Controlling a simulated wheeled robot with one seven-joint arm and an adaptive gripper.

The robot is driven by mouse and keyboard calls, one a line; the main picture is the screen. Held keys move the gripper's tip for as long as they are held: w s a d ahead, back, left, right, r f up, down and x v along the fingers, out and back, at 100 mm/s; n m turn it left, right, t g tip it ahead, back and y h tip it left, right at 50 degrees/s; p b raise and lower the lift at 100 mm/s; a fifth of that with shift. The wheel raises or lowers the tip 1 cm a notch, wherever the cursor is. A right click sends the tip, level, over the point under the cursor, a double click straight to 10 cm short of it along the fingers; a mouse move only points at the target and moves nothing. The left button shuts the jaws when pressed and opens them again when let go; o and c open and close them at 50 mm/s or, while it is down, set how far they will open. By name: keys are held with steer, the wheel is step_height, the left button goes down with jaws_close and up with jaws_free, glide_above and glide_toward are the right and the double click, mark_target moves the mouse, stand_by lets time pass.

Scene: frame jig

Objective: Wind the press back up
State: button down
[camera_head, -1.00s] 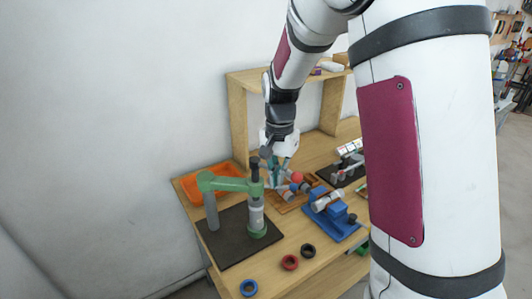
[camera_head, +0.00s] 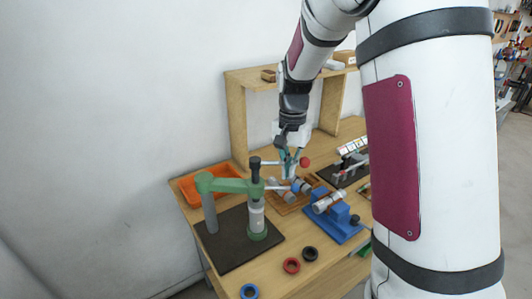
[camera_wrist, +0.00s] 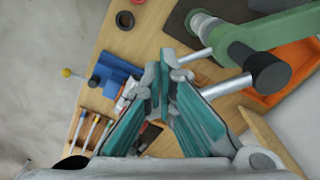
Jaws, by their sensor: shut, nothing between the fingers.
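The green press (camera_head: 228,186) stands on a dark base plate (camera_head: 222,250) at the left of the bench. Its grey ram column (camera_head: 256,214) stands upright, with a black cap on top. Silver handle bars reach right from its head, and a red knob (camera_head: 304,162) shows just right of my gripper. My gripper (camera_head: 291,176) is shut and empty beside the bars. In the wrist view its teal fingers meet near the end of one bar (camera_wrist: 192,59); a second bar (camera_wrist: 224,89) runs to the black cap (camera_wrist: 266,72). I cannot tell whether the fingers touch a bar.
An orange tray (camera_head: 190,190) lies behind the press. A blue fixture (camera_head: 338,226) with a grey cylinder stands right of it. Red (camera_head: 291,265), black (camera_head: 310,253) and blue (camera_head: 249,290) rings lie in front. A wooden shelf frame (camera_head: 238,120) rises behind my gripper.

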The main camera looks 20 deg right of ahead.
steer(key=shift+w+d+b, duration=0.75)
steer(key=shift+w+d, duration=0.35)
steer(key=shift+w, duration=0.3)
step_height(320, 180, up, 10)
steer(key=s+p, duration=0.1)
steer(key=p, duration=0.1)
steer(key=shift+s+a, duration=0.3)
stand_by(0.8)
stand_by(0.3)
